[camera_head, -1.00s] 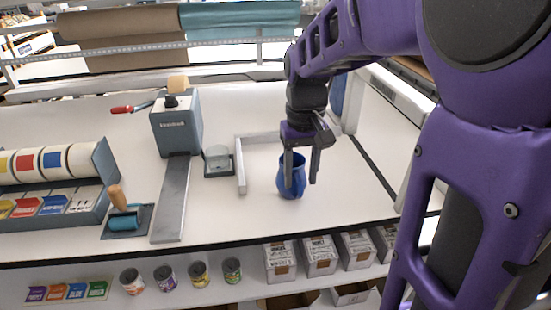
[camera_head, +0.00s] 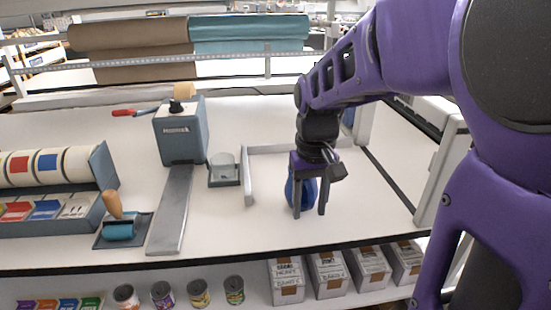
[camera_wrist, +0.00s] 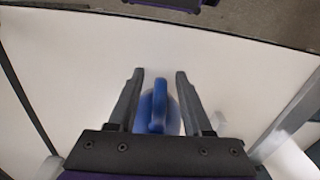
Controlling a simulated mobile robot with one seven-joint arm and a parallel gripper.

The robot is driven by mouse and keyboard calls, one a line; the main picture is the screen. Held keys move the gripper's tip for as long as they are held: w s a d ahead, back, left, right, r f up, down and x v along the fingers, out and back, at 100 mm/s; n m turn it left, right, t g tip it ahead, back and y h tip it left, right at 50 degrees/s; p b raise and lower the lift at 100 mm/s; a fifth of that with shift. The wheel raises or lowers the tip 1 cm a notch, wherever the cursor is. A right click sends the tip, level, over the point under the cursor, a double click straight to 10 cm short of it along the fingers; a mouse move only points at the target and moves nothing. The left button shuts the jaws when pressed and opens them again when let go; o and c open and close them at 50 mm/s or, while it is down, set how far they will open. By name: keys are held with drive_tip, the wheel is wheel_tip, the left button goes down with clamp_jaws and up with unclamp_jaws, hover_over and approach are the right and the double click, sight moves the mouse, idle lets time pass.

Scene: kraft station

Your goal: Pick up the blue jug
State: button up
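The blue jug (camera_head: 311,190) stands on the white worktop, near its front edge, partly hidden behind my gripper's fingers. My gripper (camera_head: 309,213) points down over the jug. In the wrist view the jug (camera_wrist: 172,124) shows its handle (camera_wrist: 159,104) between the two fingers of my gripper (camera_wrist: 157,75). The fingers are apart, with white worktop visible on either side of the handle. I see no finger clearly touching the jug.
A grey L-shaped frame (camera_head: 249,178) lies left of the jug. Farther left are a small glass on a dark stand (camera_head: 223,168), a grey-blue machine (camera_head: 181,135) and a roller on a tray (camera_head: 121,232). Boxes (camera_head: 328,272) and tins sit on the shelf below.

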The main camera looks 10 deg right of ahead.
clamp_jaws()
idle(1.2)
